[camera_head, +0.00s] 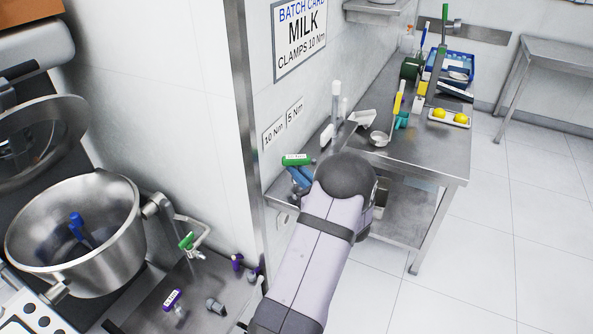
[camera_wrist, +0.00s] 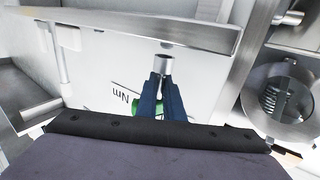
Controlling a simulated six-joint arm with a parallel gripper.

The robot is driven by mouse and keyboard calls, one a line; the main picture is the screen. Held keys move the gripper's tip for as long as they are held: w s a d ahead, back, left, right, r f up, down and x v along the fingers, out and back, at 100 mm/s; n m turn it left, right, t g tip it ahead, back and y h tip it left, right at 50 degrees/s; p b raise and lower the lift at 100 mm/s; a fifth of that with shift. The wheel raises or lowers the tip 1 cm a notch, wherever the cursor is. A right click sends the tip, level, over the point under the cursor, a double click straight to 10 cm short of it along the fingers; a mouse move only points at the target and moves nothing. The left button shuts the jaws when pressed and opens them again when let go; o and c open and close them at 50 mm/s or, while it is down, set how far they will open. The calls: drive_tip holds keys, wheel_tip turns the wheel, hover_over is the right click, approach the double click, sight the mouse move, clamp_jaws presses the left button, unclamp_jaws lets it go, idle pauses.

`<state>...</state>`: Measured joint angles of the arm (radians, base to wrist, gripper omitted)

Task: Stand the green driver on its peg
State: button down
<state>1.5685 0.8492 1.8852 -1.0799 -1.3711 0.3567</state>
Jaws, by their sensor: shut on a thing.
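The green driver (camera_head: 297,160), with a white label on its handle, is in my gripper (camera_head: 302,178) in front of the wall labels. In the head view it lies roughly sideways above the blue fingers. In the wrist view my gripper (camera_wrist: 163,98) has its blue fingers closed on the driver. Green parts of the handle (camera_wrist: 134,107) show beside them, and a silver cylinder, apparently the driver's metal end, shows beyond the fingertips. I cannot make out clearly which peg belongs to the driver; my arm hides part of that area.
Labels reading 10 Nm (camera_head: 273,134) and 5 Nm (camera_head: 295,112) are on the wall. A steel table (camera_head: 440,150) behind my arm carries a small bowl (camera_head: 379,138) and a tray with yellow items (camera_head: 449,117). A mixer bowl (camera_head: 75,230) stands at left; purple clamps lie below it.

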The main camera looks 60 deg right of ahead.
drive_tip(key=shift+f+b, duration=0.85)
drive_tip(key=shift+f, duration=0.25)
idle(0.3)
drive_tip(key=c, duration=1.8)
unclamp_jaws()
drive_tip(key=b+v, duration=0.1)
drive_tip(key=v, duration=0.6)
drive_tip(key=shift+s+a+b, duration=0.1)
drive_tip(key=shift+b, duration=0.3)
drive_tip(key=shift+r, duration=0.1)
